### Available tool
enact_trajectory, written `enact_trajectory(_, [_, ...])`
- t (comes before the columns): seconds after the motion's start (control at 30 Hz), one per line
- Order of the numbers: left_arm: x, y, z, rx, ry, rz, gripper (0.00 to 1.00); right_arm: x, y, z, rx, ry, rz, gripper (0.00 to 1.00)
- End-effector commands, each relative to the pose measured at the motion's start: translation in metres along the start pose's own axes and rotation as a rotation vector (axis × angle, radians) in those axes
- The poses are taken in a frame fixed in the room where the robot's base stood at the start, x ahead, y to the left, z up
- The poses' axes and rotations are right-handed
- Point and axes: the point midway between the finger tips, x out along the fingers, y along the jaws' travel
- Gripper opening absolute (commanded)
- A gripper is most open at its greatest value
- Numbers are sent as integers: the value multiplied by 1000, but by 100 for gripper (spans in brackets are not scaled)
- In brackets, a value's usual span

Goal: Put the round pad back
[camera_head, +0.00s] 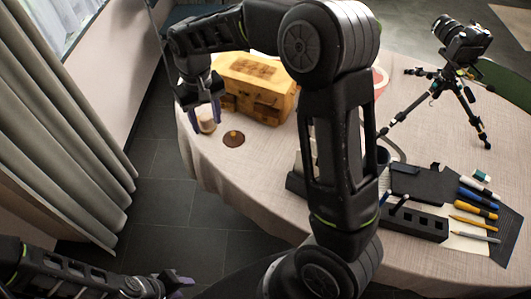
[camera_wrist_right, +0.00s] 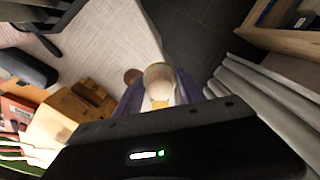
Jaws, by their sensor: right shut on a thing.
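A dark brown round disc, which looks like the round pad (camera_head: 233,139), lies flat near the table's left edge with a small lighter spot on it. It also shows in the wrist view (camera_wrist_right: 132,76). My right gripper (camera_head: 205,112) is shut on a beige, cup-like round thing (camera_head: 207,124), just left of the disc. In the wrist view this thing (camera_wrist_right: 160,76) sits between the purple fingers. Whether it touches the table is unclear. My left gripper (camera_head: 178,283) is low in the head view, away from the table; its opening is unclear.
A wooden box (camera_head: 255,88) with drawers stands behind the disc. A camera on a tripod (camera_head: 457,80) stands at the back right. A dark organiser (camera_head: 415,220) and several pens lie at the right. My right arm hides the table's middle. Cloth around the disc is clear.

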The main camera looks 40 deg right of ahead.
Motion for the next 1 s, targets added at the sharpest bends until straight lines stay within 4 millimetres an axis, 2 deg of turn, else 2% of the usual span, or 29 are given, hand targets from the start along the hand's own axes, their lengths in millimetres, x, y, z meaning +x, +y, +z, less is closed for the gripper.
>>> enact_trajectory(0.17, [7, -2, 0, 0, 0, 0, 40, 6, 6, 0, 15, 1, 0, 8])
enact_trajectory(0.27, [22, -8, -1, 1, 2, 2, 40, 18, 20, 1, 54, 2, 0, 8])
enact_trajectory(0.37, [46, -16, -3, 3, 5, 4, 40, 36, 46, 3, 123, 3, 1, 8])
enact_trajectory(0.6, [111, -38, -7, 10, 14, 13, 40, 82, 124, 21, 346, 6, 3, 8])
enact_trajectory(0.7, [128, -44, -9, 12, 17, 16, 40, 93, 150, 30, 423, 7, 4, 8])
enact_trajectory(0.83, [138, -46, -10, 14, 20, 18, 40, 97, 169, 39, 481, 6, 5, 8])
enact_trajectory(1.0, [136, -46, -10, 14, 21, 18, 40, 94, 174, 41, 495, 6, 5, 8])
